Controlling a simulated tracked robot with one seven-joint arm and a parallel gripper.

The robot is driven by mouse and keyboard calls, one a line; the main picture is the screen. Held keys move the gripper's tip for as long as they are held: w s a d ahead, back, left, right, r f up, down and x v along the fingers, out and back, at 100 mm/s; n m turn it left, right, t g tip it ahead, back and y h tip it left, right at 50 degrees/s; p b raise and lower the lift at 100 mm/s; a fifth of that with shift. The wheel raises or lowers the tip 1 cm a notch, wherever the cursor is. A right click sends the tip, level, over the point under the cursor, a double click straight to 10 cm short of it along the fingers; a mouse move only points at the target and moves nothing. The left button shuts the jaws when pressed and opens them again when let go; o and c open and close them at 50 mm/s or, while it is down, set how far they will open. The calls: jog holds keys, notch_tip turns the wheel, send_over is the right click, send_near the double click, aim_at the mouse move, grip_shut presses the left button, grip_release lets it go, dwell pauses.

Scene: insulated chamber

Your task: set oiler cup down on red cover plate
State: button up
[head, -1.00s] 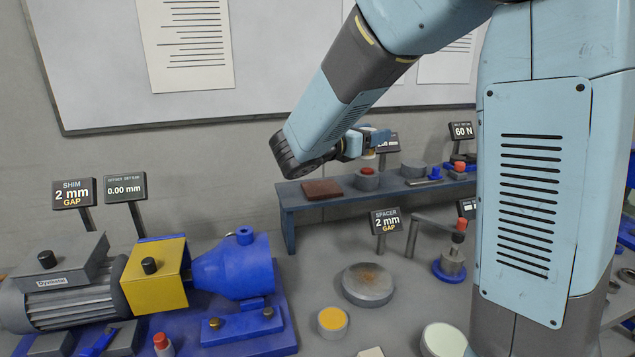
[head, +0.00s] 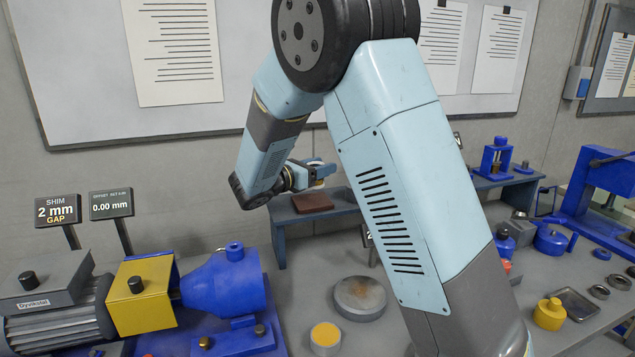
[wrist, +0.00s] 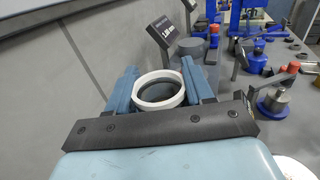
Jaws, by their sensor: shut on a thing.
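My gripper (head: 312,177) is shut on the oiler cup, its blue fingers on either side. In the wrist view the cup (wrist: 160,104) is a white-rimmed ring with a dark inside, between the fingertips (wrist: 160,88). In the head view only a small pale part of the cup (head: 318,184) shows under the fingers. The red cover plate (head: 312,203) is a flat brownish-red square on the grey-blue raised shelf (head: 290,221). The gripper and cup appear just above the plate in the head view, with a gap. The plate does not show clearly in the wrist view.
My arm hides the middle of the shelf. A blue motor-and-pump unit (head: 228,283) stands at the lower left. A round grey disc (head: 360,299) and a yellow-topped cylinder (head: 325,338) stand on the bench in front. The wall is close behind the shelf.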

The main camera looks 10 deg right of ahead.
jog(key=shift+w+a+f, duration=0.4)
jog(key=shift+w+f, duration=0.05)
jog(key=shift+f, duration=1.8)
jog(key=shift+f, duration=0.1)
jog(key=o, duration=1.3)
jog(key=shift+c, duration=0.2)
jog(key=v, duration=1.2)
